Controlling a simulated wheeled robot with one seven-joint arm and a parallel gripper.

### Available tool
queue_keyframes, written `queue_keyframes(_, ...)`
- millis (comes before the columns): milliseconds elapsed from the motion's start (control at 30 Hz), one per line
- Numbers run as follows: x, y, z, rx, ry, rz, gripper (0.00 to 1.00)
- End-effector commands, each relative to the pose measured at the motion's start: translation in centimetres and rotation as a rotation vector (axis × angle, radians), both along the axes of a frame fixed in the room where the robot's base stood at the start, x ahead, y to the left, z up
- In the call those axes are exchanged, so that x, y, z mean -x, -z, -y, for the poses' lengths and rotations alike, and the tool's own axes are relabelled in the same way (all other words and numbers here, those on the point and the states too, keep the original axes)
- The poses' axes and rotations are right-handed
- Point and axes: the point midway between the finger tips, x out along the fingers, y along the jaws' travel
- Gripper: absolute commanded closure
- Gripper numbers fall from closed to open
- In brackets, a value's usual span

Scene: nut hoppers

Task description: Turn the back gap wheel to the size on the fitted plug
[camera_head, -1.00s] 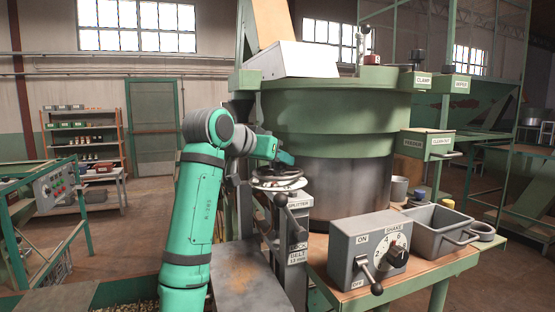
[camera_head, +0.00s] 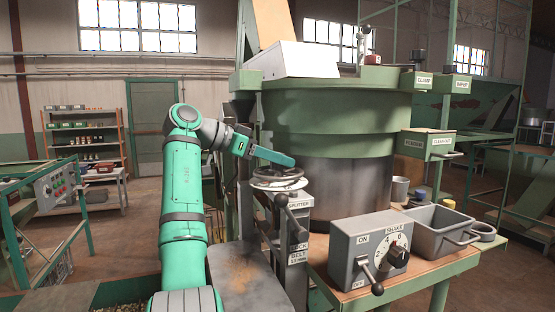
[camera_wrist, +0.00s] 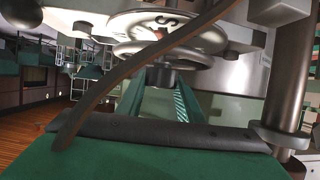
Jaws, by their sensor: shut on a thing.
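A grey handwheel (camera_head: 283,184) with a pale dial sits on the splitter post (camera_head: 297,225). In the wrist view the wheel (camera_wrist: 195,45) fills the top, with a marked dial face above its rim and a dark hub below. My gripper (camera_head: 291,162) reaches over the wheel from the left in the head view. In the wrist view my gripper (camera_wrist: 162,88) has its two green fingers on either side of the dark part under the wheel. It is shut on part of the wheel; the exact contact is partly hidden. I cannot make out a fitted plug or its size.
A lever with a dark ball (camera_head: 281,201) stands close below the wheel. A large green and grey drum (camera_head: 345,150) is just behind. A shake control box (camera_head: 368,250) and a grey bin (camera_head: 437,232) stand on the bench to the right. A dark bar (camera_wrist: 125,70) crosses the wrist view.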

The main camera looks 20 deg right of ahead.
Motion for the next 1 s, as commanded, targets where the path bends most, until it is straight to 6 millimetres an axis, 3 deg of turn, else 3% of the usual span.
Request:
queue_keyframes(633, 0.07, 0.16, 0.09, -0.003, 0.031, -0.002, 0.89)
queue_keyframes(667, 0.07, 0.17, 0.1, -0.004, 0.031, -0.002, 0.6)
queue_keyframes(700, 0.08, 0.16, 0.12, -0.003, 0.031, -0.002, 0.5)
queue_keyframes(1000, 0.02, 0.06, -0.12, -0.002, 0.028, -0.001, 0.48)
